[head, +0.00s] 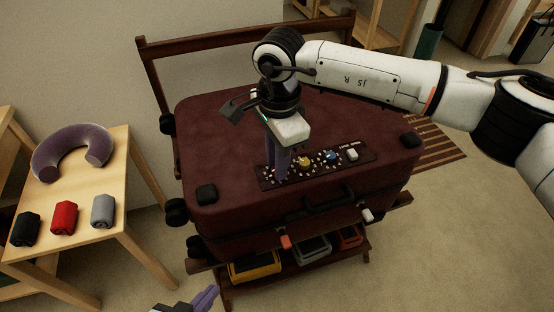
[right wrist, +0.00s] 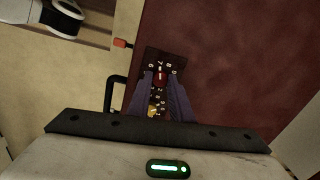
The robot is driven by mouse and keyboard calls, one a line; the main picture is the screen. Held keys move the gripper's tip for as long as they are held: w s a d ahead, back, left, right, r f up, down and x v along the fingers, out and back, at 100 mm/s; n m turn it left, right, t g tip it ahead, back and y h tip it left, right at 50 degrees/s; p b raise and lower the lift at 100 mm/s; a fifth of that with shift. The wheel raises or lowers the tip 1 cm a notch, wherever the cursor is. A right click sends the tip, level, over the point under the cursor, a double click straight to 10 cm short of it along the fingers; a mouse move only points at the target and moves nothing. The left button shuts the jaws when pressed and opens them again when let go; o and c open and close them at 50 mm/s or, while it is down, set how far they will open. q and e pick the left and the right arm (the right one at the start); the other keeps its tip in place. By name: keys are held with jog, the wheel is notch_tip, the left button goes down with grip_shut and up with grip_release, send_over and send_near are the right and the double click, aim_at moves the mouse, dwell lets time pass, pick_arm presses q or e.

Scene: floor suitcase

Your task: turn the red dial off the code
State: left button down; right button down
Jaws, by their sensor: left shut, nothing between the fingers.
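The red dial (right wrist: 160,77) is on the dark code panel (right wrist: 165,57) of the maroon suitcase (head: 225,180). In the right wrist view it sits between the two purple fingertips of my right gripper (right wrist: 160,82), with digits printed around it. In the head view, my right gripper (head: 277,165) points down at the left end of the panel and hides the red dial. I cannot tell whether the fingers press on the dial or only stand beside it. My left gripper (head: 207,299) is shut and empty at the bottom edge, away from the suitcase.
A yellow dial (head: 305,163), a blue dial (head: 331,156) and a pale button (head: 352,154) are also on the panel. A wooden table (head: 115,200) at left holds a purple neck pillow (head: 72,150) and rolled cloths (head: 64,217). Bins (head: 255,268) stand beneath the suitcase.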

dwell(0.3)
jog(key=m+b, duration=0.1)
jog(key=m, duration=0.2)
jog(key=shift+f, duration=0.1)
jog(key=m+b, duration=0.2)
jog(key=m, duration=0.2)
jog(key=shift+m, duration=0.3)
jog(key=m+b, duration=0.1)
jog(key=m, duration=0.2)
jog(key=shift+m, duration=1.7)
jog(key=c, duration=1.6)
grip_release()
